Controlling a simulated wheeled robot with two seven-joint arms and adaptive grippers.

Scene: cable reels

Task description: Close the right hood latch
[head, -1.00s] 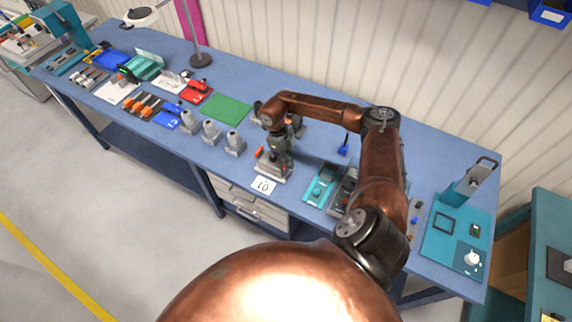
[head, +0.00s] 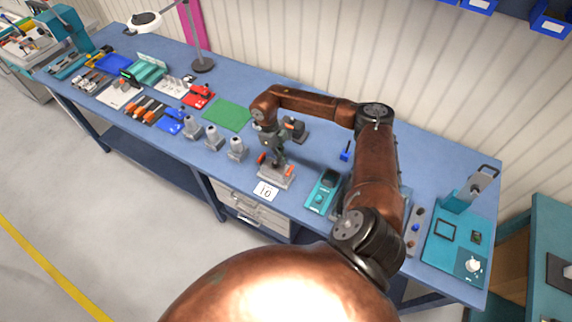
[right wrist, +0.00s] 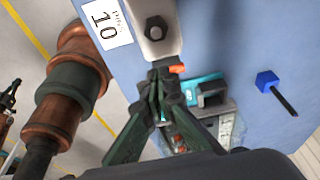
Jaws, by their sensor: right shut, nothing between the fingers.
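The grey hood block (head: 275,177) stands on the bench behind the card marked 10. An orange latch piece (head: 289,170) shows on its right side and a red-orange piece (head: 262,158) at its left. My right gripper (head: 279,164) points down over the block, shut and empty. In the right wrist view the fingertips (right wrist: 163,76) meet close to the block's end (right wrist: 160,50), beside an orange latch piece (right wrist: 177,69). Contact there cannot be told. The fingers hide part of this latch. My left gripper is not in view.
The number card (head: 265,191) lies at the front edge. Grey hoods (head: 236,148) stand to the left, and a teal device (head: 322,190) lies to the right. A blue-handled tool (head: 345,152) stands behind. A green mat (head: 227,113) lies on the bench farther left.

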